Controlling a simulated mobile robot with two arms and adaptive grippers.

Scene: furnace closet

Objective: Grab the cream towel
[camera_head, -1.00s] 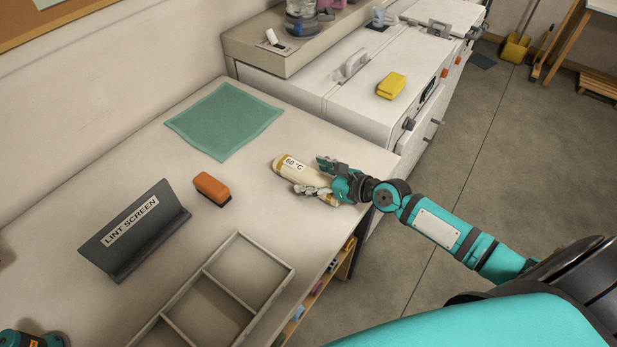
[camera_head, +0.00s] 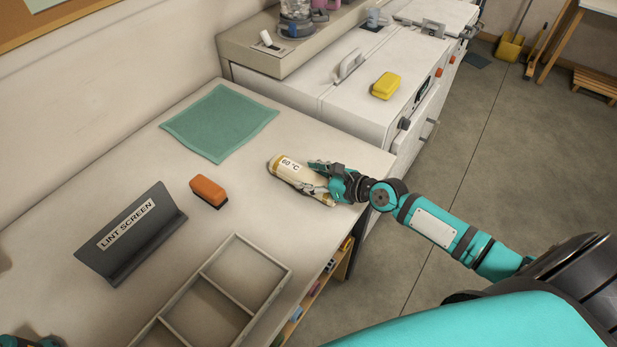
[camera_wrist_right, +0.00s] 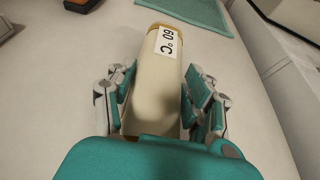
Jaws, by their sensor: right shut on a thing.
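The cream towel is a rolled bundle (camera_head: 289,170) with tan ends and a white "60 °C" label, lying on the bench near its right edge. It also shows in the right wrist view (camera_wrist_right: 157,92), lengthwise between the fingers. My right gripper (camera_head: 320,178) is shut on the towel, with one finger on each side; its palm hides the near end. The left gripper (camera_head: 30,341) shows only as a teal and dark bit at the bottom left corner, so its fingers cannot be made out.
A green cloth (camera_head: 219,122) lies flat behind the towel. An orange brush (camera_head: 208,190), a dark "LINT SCREEN" stand (camera_head: 130,236) and an empty divided tray (camera_head: 262,251) are to the left. A white machine with a yellow block (camera_head: 386,86) stands beyond the bench.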

